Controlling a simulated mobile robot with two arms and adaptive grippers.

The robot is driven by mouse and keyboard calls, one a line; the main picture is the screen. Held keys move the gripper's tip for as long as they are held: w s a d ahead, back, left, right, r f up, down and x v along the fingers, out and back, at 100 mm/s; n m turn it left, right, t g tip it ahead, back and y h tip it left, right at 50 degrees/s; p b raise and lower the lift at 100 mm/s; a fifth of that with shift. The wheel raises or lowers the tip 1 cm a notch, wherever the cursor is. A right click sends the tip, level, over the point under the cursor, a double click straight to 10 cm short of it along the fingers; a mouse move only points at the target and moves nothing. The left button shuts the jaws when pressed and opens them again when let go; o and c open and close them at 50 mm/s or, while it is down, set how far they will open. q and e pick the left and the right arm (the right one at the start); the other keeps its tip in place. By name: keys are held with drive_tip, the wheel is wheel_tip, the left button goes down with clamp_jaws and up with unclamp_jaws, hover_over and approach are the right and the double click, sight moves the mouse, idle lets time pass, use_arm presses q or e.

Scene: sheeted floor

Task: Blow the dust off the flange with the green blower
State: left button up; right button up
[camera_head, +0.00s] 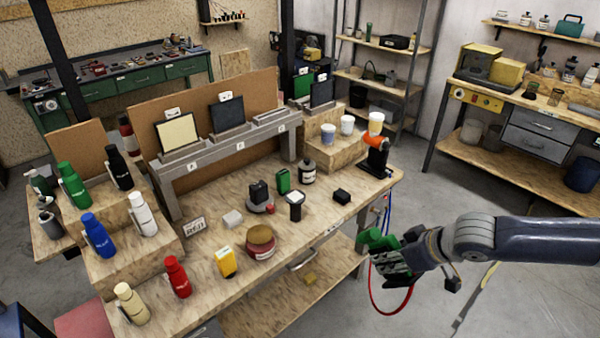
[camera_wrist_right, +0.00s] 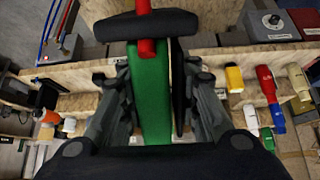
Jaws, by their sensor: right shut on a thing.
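The green blower (camera_head: 378,240) is in my right gripper (camera_head: 395,258), off the right front edge of the workbench. A red hose hangs from it in a loop. In the right wrist view the green blower (camera_wrist_right: 150,92) lies between the fingers, with a red part and a black bar at its far end. The gripper is shut on it. On the bench, a grey round base (camera_head: 260,207) with a black block on top looks like the flange, but I cannot be sure. Any dust is too small to see. My left gripper is not in view.
On the workbench (camera_head: 205,270) stand a round brown tin (camera_head: 261,242), a yellow container (camera_head: 226,262), a red bottle (camera_head: 177,277) and a black-and-orange device (camera_head: 377,150). Several bottles stand on wooden steps at the left. Open floor lies right of the bench.

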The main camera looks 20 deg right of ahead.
sight(396, 245)
drive_tip(key=shift+w+d+r, duration=0.1)
drive_tip(key=shift+w+r, duration=0.05)
drive_tip(key=shift+r, duration=0.5)
drive_tip(key=shift+d+r, duration=0.15)
drive_tip(key=shift+r, duration=0.1)
drive_tip(key=shift+r+g, duration=0.3)
drive_tip(key=shift+r, duration=0.45)
drive_tip(key=shift+d+r, duration=0.1)
drive_tip(key=shift+r, duration=0.2)
drive_tip(key=shift+a+r+n+g, duration=0.15)
drive_tip(key=shift+a+r+g, duration=0.05)
drive_tip(key=shift+r, duration=0.45)
drive_tip(key=shift+a+r+n+g, duration=0.1)
drive_tip(key=shift+a+r+g, duration=0.1)
drive_tip(key=shift+r, duration=0.4)
drive_tip(key=shift+a+r+n+g, duration=0.15)
drive_tip(key=shift+r+g, duration=0.05)
drive_tip(key=shift+r, duration=0.45)
drive_tip(key=shift+a, duration=0.1)
